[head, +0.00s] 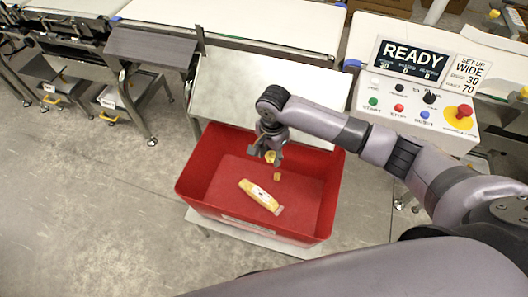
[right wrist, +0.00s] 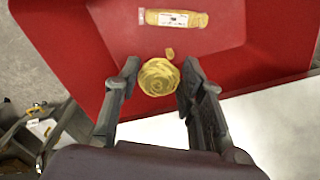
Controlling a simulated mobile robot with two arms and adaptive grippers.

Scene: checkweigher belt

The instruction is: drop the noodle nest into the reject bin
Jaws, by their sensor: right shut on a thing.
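The noodle nest (right wrist: 159,77) is a round, pale yellow coil between the fingertips of my right gripper (right wrist: 156,84) in the right wrist view. My right gripper is shut on it. In the head view the gripper (head: 268,154) holds the nest (head: 270,157) above the far part of the red reject bin (head: 200,194), inside its rim as seen from above. The fingers partly cover the nest there. My left gripper is not in view.
In the bin lie a yellow pack with a white label (head: 261,196) and a small yellow piece (head: 277,176). A pale sloping plate (head: 255,85) stands behind the bin. A control panel (head: 415,115) reading READY is at the right. Floor left of the bin is clear.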

